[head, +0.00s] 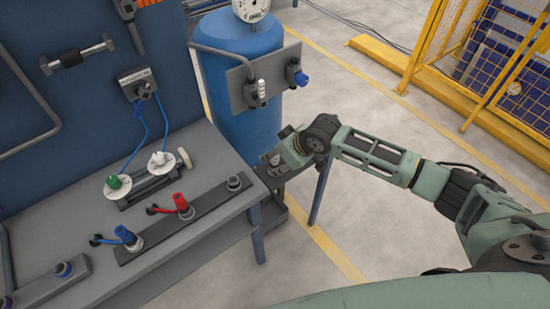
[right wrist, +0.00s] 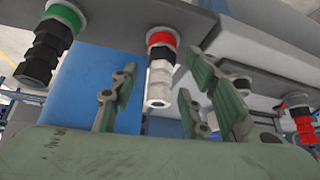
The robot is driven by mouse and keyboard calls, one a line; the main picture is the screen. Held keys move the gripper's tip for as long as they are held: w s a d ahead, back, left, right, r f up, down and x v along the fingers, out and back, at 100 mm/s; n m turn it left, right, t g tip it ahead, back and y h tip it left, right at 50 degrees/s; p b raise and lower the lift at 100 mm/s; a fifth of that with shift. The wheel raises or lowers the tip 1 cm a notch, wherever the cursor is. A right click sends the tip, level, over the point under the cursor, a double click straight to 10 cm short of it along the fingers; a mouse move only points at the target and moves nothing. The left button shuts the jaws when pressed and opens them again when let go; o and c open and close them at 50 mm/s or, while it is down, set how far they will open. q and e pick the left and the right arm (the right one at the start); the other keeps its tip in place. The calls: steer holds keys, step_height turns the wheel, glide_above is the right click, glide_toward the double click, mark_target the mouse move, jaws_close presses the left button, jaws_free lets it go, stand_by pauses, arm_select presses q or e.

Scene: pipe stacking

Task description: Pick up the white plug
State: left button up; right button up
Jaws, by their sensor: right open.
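In the right wrist view a white ribbed plug (right wrist: 159,82) hangs below a red ring with a dark nut, under a grey-blue panel. My right gripper (right wrist: 160,100) is open. Its green finger pads stand on either side of the white plug in this picture; I cannot tell how deep it sits between them. In the head view a white-topped plug (head: 261,88) is on the grey plate of the blue tank. My right gripper (head: 276,159) is low in front of the tank, by the bench's right end, partly hidden by its own wrist. My left gripper is not in view.
A black plug with a green ring (right wrist: 47,50) and a red plug (right wrist: 301,118) flank the white one. A blue plug (head: 299,77) shares the tank plate. The bench (head: 215,150) holds red and blue connectors. A yellow fence (head: 500,70) stands right; floor between is clear.

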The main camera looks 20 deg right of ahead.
steer(key=shift+w+a+f, duration=0.15)
steer(key=shift+w+f, duration=0.05)
steer(key=shift+f, duration=0.2)
jaws_close()
